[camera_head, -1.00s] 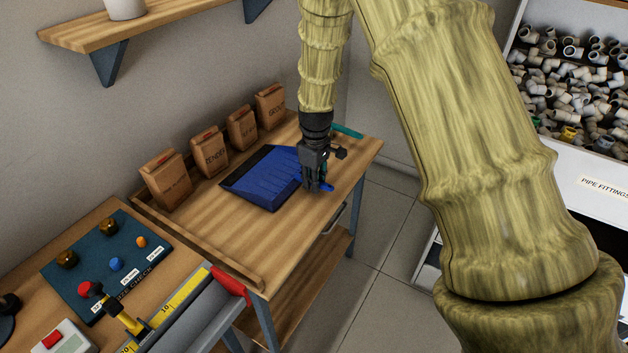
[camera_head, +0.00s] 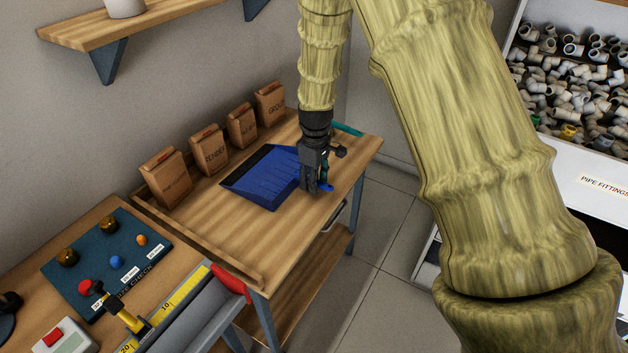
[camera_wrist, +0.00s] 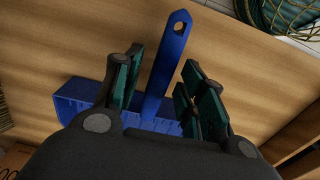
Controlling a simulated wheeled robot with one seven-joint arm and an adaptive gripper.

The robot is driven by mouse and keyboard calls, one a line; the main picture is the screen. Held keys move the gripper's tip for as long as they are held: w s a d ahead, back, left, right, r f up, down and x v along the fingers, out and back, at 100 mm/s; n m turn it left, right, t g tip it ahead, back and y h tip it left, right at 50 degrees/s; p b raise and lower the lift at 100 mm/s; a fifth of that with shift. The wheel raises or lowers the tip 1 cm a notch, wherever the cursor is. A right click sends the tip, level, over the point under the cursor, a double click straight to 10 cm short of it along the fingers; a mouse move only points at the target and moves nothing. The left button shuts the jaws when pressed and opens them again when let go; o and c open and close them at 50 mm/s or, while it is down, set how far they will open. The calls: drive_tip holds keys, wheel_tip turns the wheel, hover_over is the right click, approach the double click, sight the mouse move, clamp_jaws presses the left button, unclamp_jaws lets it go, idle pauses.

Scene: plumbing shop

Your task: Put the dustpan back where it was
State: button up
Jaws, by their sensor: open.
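The blue dustpan (camera_head: 262,178) lies on the wooden bench top (camera_head: 215,222), its wide pan toward the left and its handle toward the right. My gripper (camera_head: 314,190) points down at the handle end and hides part of the handle in the head view. In the wrist view, the dustpan's handle (camera_wrist: 168,62), with a hole near its tip, runs up between the two fingers of my gripper (camera_wrist: 163,88). The fingers are open, with a gap visible on each side of the handle. The pan lies partly behind the gripper there.
Several brown paper bags (camera_head: 211,152) stand along the bench's back edge. A teal object (camera_head: 347,130) lies near its far corner. A second table at lower left holds a dark teal board (camera_head: 92,262) and a yellow measuring strip (camera_head: 178,300). The bench top in front of the dustpan is clear.

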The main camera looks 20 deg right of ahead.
sight(251, 193)
wheel_tip(251, 193, up, 11)
drive_tip(key=b, duration=0.1)
drive_tip(key=shift+b, duration=0.3)
drive_tip(key=shift+r, duration=0.25)
drive_tip(key=shift+c, duration=1.1)
drive_tip(key=a+f+t+y+p, duration=0.1)
drive_tip(key=a+p, duration=0.1)
drive_tip(key=a, duration=0.3)
drive_tip(key=a+f+t+p, duration=0.1)
drive_tip(key=a+p, duration=0.2)
drive_tip(key=a, duration=0.2)
drive_tip(key=a+f+t+y+p, duration=0.1)
drive_tip(key=a+p, duration=0.1)
drive_tip(key=a, duration=0.3)
drive_tip(key=shift+a+f+y+p, duration=0.1)
drive_tip(key=shift+f+y+p, duration=0.2)
drive_tip(key=shift+f+p, duration=0.05)
drive_tip(key=shift+c, duration=0.3)
drive_tip(key=shift+w+p+x, duration=0.1)
drive_tip(key=shift+p+x, duration=0.8)
drive_tip(key=shift+x, duration=1.85)
drive_tip(key=shift+w+p+x, duration=0.15)
drive_tip(key=shift+p+x, duration=0.7)
drive_tip(key=shift+x, duration=1.9)
drive_tip(key=shift+r+t, duration=0.15)
drive_tip(key=shift+t, duration=0.15)
clamp_jaws()
